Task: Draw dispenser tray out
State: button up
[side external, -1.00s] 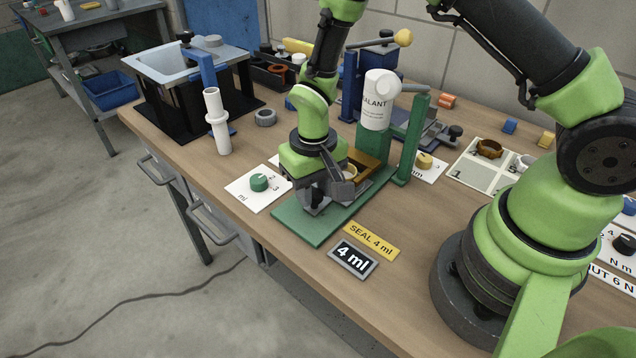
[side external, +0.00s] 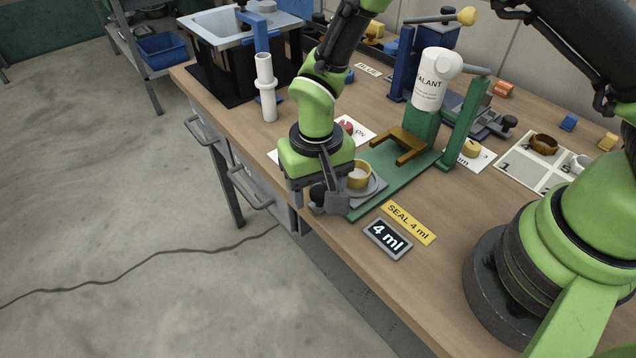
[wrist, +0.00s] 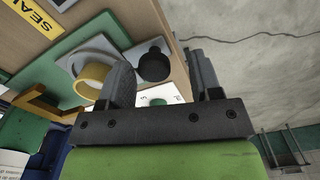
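The dispenser has a green base plate (side external: 408,180), a brown fork (side external: 400,146) and a white sealant bottle (side external: 430,80) above it. The grey tray (side external: 375,188) is out in front of the fork, toward the table's front edge, with a yellow cup (side external: 359,175) on it. My gripper (side external: 328,196) is down at the tray's outer end. In the wrist view, the tray (wrist: 72,62) and cup (wrist: 92,79) are left of my gripper (wrist: 162,75). The tray's black knob (wrist: 154,66) shows between its fingers, which stand apart with a gap visible beside the knob.
A 4 ml display (side external: 387,239) and a yellow SEAL 4 ml label (side external: 409,222) lie in front of the plate. A white tube stand (side external: 265,88) is behind my gripper to the left. The table edge and a drawer handle (side external: 250,190) are close by.

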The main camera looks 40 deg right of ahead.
notch_tip(320, 180, up, 10)
dwell(0.6)
jog(key=s+d+r+t+y, duration=0.1)
jog(key=s+d+r+t, duration=0.2)
jog(key=r, duration=0.4)
jog(key=s+d+r+y, duration=0.1)
jog(key=s+d+r, duration=0.25)
jog(key=r, duration=0.35)
jog(key=s+d+r+t, duration=0.1)
jog(key=s+d+t, duration=0.1)
jog(key=s, duration=0.2)
jog(key=s+d+r+m+t, duration=0.1)
jog(key=s+d+r+t, duration=0.1)
jog(key=s, duration=0.3)
jog(key=shift+s+d+r, duration=0.15)
jog(key=shift+d+r, duration=0.1)
jog(key=shift+d, duration=0.05)
